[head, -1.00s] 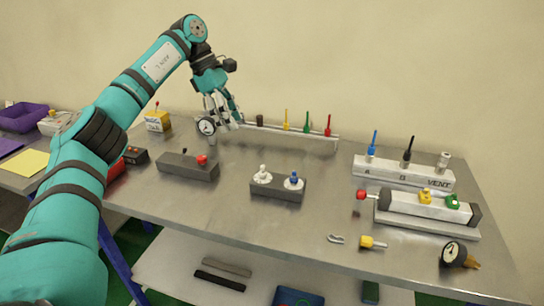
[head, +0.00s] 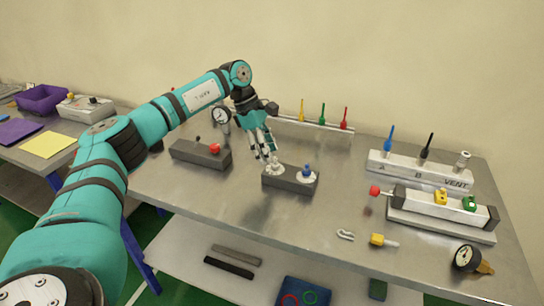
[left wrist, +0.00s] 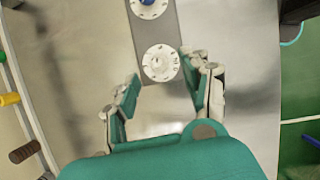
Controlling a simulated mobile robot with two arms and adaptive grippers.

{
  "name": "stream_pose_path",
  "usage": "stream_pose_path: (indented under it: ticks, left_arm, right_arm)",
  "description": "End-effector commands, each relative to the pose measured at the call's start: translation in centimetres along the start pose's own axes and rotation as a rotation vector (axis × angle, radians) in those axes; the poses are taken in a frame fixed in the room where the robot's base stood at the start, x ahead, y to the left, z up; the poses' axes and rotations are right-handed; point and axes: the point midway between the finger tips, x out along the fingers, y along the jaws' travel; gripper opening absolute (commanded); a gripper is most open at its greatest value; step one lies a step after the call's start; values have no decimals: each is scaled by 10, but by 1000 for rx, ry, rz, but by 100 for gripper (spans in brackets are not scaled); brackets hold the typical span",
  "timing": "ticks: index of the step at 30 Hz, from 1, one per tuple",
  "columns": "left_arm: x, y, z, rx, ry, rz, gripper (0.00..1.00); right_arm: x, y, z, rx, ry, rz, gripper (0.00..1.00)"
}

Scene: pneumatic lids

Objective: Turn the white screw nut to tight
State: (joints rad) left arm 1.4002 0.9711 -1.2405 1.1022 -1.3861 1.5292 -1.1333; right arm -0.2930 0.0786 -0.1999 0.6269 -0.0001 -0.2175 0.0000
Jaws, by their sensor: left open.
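The white screw nut (head: 275,168) sits on the left part of a dark grey block (head: 291,184) on the bench. In the left wrist view the white nut (left wrist: 160,63) shows from above with a round marked white disc. A blue nut (head: 307,171) on its own white base sits to its right on the same block. My left gripper (head: 266,153) points down just above the white nut, partly covering it in the head view. Its fingers are spread with the nut between or just beyond their tips; I cannot tell if they touch it. My right gripper is not in view.
A dark block with a red knob (head: 214,148) and a gauge (head: 221,116) stand to the left. A rail with coloured pins (head: 311,127) lies behind. A valve strip (head: 419,172) and a white cylinder (head: 440,211) stand to the right. Bare bench lies in front of the block.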

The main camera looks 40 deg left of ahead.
Motion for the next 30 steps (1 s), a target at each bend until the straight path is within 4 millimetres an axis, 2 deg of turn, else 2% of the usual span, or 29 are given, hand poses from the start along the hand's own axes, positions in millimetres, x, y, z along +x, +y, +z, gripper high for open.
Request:
stream_pose_path:
  ticks: [3, 6, 17, 27, 30]
  left_arm:
    - [16, 0, 0, 0, 1, -3, 47]
    - [24, 0, 1, 0, 0, -1, 47]
    - [29, 0, 0, 1, 0, 0, 47]
    - [29, 0, 0, 0, 0, 0, 3]
    - [29, 0, 0, 0, 0, 0, 0]
  right_arm:
    - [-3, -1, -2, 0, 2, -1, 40]
    - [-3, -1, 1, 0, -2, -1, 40]
    - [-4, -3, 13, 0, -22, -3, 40]
    - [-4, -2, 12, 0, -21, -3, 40]
    - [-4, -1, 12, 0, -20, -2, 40]
